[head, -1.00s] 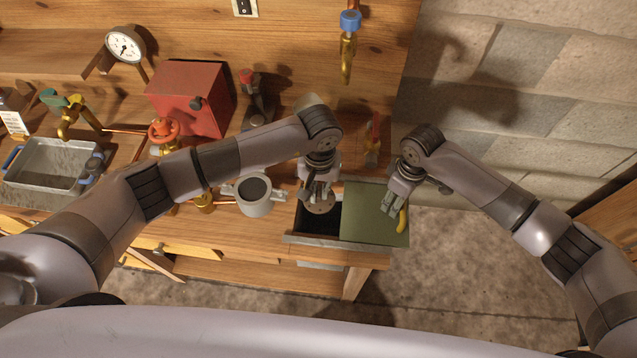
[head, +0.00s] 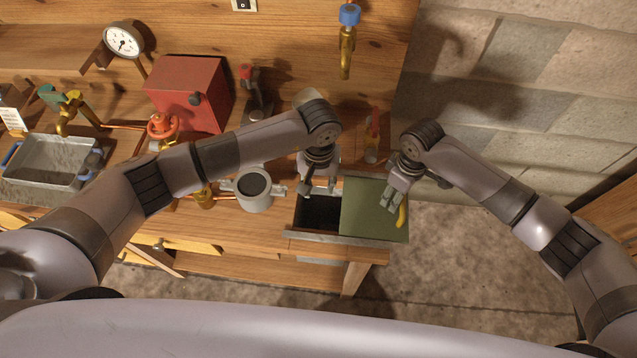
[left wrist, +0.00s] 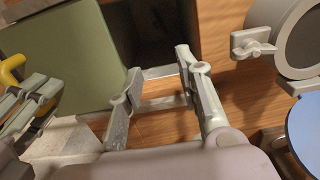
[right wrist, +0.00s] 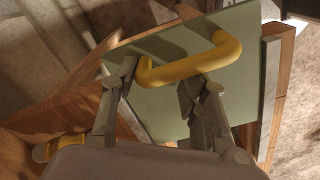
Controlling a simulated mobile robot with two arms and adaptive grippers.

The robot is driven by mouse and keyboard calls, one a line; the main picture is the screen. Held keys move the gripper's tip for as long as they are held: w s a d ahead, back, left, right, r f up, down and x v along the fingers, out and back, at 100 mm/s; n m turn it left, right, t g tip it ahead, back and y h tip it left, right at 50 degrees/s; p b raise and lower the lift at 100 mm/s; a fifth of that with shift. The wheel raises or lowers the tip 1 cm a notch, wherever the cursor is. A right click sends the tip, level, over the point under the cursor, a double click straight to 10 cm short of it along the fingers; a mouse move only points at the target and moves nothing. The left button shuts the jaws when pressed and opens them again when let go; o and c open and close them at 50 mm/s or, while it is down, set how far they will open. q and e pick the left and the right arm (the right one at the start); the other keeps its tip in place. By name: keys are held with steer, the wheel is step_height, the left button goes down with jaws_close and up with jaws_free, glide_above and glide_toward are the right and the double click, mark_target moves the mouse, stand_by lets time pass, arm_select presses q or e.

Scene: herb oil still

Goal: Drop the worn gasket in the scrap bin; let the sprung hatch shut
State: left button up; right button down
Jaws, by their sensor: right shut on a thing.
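The scrap bin (head: 304,238) is set in the bench's right end, its dark opening showing on the left. The green hatch (head: 365,205) is slid aside to the right of the opening. My right gripper (head: 390,204) is shut on the hatch's yellow handle (right wrist: 190,67). My left gripper (head: 318,190) is above the back of the bin opening. In the left wrist view its fingers (left wrist: 160,70) are apart with nothing between them, and the dark opening (left wrist: 155,30) shows beyond. The worn gasket is not visible in any current view; the bin's inside is too dark to make out.
A grey pot (head: 254,203) with side lugs stands just left of the bin. A red box (head: 190,95), a red valve wheel (head: 162,128) and a metal tank (head: 45,168) are further left. A brass tap (head: 346,58) hangs at the back. Open floor lies right of the bench.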

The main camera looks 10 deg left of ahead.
arm_select(q)
step_height(320, 180, up, 12)
steer(key=shift+f, duration=0.2)
arm_select(e)
steer(key=shift+s+d+f, duration=0.1)
steer(key=shift+s+f, duration=0.15)
steer(key=shift+s, duration=0.05)
arm_select(q)
steer(key=shift+w+a, duration=0.1)
